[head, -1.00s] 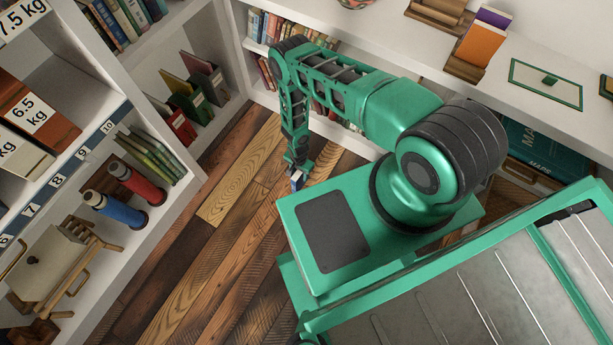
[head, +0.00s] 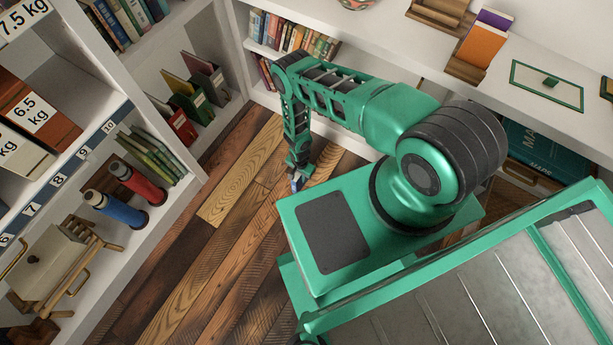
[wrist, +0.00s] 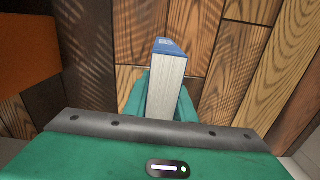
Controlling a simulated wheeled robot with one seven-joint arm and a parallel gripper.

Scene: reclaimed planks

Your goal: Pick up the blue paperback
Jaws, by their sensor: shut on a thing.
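The blue paperback (wrist: 166,78) stands out from between the green fingers of my gripper (wrist: 160,98) in the wrist view. Whether the book touches the floor cannot be told.
Shelves with books (head: 290,35) stand behind the arm. The left shelf holds a red flask (head: 143,185), a blue flask (head: 116,210) and a wooden drawer box (head: 50,262). An orange surface (wrist: 25,55) lies at left in the wrist view. The plank floor (head: 215,245) is clear.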

